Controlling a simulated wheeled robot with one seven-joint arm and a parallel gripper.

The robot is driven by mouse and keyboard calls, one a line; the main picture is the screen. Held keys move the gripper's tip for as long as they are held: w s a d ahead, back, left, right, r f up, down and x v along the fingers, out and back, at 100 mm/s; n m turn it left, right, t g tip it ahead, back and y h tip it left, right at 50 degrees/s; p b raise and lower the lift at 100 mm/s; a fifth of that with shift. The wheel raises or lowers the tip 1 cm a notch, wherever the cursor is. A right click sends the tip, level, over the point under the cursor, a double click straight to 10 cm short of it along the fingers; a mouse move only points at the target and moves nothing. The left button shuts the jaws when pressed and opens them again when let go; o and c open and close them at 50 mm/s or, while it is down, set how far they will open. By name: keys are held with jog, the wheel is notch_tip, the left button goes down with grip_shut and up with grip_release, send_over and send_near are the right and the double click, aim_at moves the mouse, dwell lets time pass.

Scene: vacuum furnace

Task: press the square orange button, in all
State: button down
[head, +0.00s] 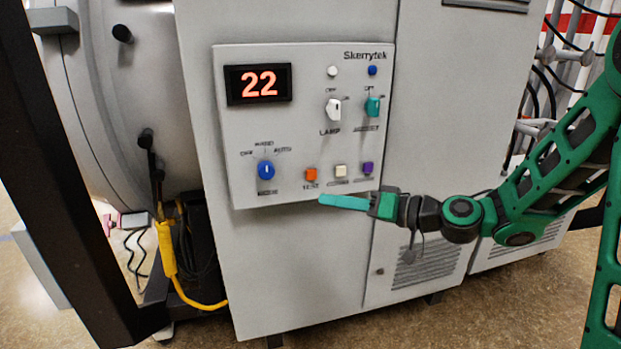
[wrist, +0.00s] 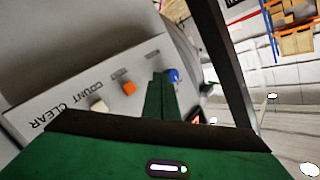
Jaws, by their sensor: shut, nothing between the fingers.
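The square orange button (head: 311,174) sits in the bottom row of the light grey control panel (head: 230,130), left of a cream square button (head: 340,170) and a purple one (head: 368,168). My gripper (head: 322,200) is shut and empty, its teal fingers pointing left, with the tips just below the orange button in the head view. In the wrist view the shut fingers (wrist: 160,78) reach past the orange button (wrist: 129,88), which shows to their left. The fingers look apart from the button; the exact gap to the panel is hard to tell.
A blue rotary knob (head: 265,170) is left of the orange button. A display (head: 258,84) reads 22. White (head: 333,109) and teal (head: 373,106) switches sit above. A dark post (head: 70,170) stands at left. Space below the panel is clear.

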jog(key=shift+w+a, duration=0.4)
jog(key=shift+w, duration=1)
jog(key=shift+w+a, duration=0.4)
jog(key=shift+w, duration=1)
jog(key=shift+w+a, duration=0.4)
jog(key=shift+w, duration=1)
jog(key=shift+w+a, duration=0.25)
jog(key=shift+w, duration=0.6)
jog(key=shift+s, duration=0.1)
jog(key=shift+s+d, duration=0.3)
jog(key=shift+s, duration=0.45)
jog(key=s, duration=0.2)
jog(key=s+d, duration=0.1)
jog(key=s, duration=0.1)
jog(key=shift+s+d, duration=0.15)
jog(key=shift+s, duration=0.25)
dwell(0.5)
